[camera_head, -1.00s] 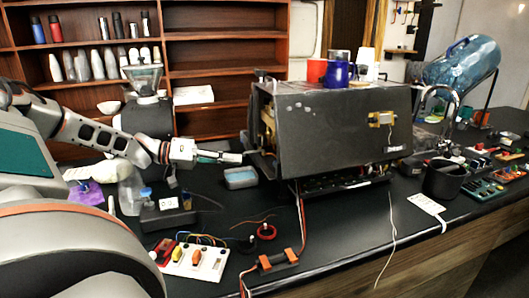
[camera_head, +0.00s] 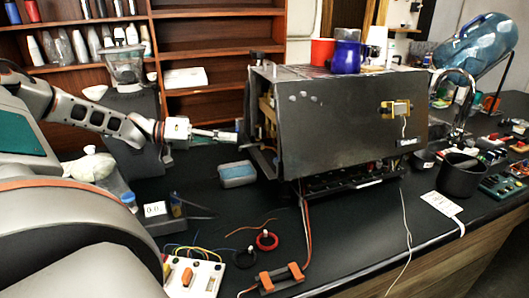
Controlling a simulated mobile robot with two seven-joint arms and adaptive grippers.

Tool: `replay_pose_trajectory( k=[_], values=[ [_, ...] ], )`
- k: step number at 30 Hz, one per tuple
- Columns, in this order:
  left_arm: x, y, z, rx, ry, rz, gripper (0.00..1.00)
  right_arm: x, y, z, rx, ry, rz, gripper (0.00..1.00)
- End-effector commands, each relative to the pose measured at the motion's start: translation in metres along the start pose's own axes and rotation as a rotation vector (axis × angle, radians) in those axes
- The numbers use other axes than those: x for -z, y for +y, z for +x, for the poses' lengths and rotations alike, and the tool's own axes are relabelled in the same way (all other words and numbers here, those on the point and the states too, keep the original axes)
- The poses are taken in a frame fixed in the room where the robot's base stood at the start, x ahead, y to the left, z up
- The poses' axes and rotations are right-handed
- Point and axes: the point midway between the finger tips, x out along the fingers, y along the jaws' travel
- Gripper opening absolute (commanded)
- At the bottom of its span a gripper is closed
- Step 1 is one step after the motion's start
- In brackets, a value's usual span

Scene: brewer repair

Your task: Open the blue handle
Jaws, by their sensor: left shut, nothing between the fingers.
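I cannot make out a blue handle for certain. The dark box-shaped brewer (camera_head: 345,125) stands on the black counter, with its left side open and inner parts showing there. A small metal latch plate (camera_head: 395,108) is on its front. My left gripper (camera_head: 233,136) is shut and empty, pointing right, close to the brewer's open left side; I cannot tell whether it touches. My right gripper is not in view.
A blue cup (camera_head: 346,56) and a red cup (camera_head: 322,51) stand on the brewer. A white switch board (camera_head: 207,277), wires and an orange-ended block (camera_head: 281,278) lie in front. A black pot (camera_head: 461,178) is at right.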

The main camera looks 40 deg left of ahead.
Motion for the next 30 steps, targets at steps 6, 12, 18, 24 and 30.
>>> replay_pose_trajectory(
  k=[6, 12, 18, 24, 30],
  values=[
    [0.0, 0.0, 0.0, 0.0, 0.0, 0.0, 0.0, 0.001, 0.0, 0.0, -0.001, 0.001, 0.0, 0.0],
    [-0.001, 0.0, 0.015, -0.003, -0.001, -0.001, 0.0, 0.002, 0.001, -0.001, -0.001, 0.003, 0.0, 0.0],
    [-0.002, 0.0, 0.048, -0.004, 0.0, -0.003, 0.0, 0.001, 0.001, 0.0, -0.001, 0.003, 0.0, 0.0],
    [-0.002, -0.001, 0.075, -0.002, 0.0, -0.003, 0.0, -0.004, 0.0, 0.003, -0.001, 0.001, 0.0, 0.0],
    [-0.003, -0.002, 0.094, -0.001, -0.002, -0.001, 0.0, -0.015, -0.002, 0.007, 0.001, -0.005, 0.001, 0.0]
  ],
)
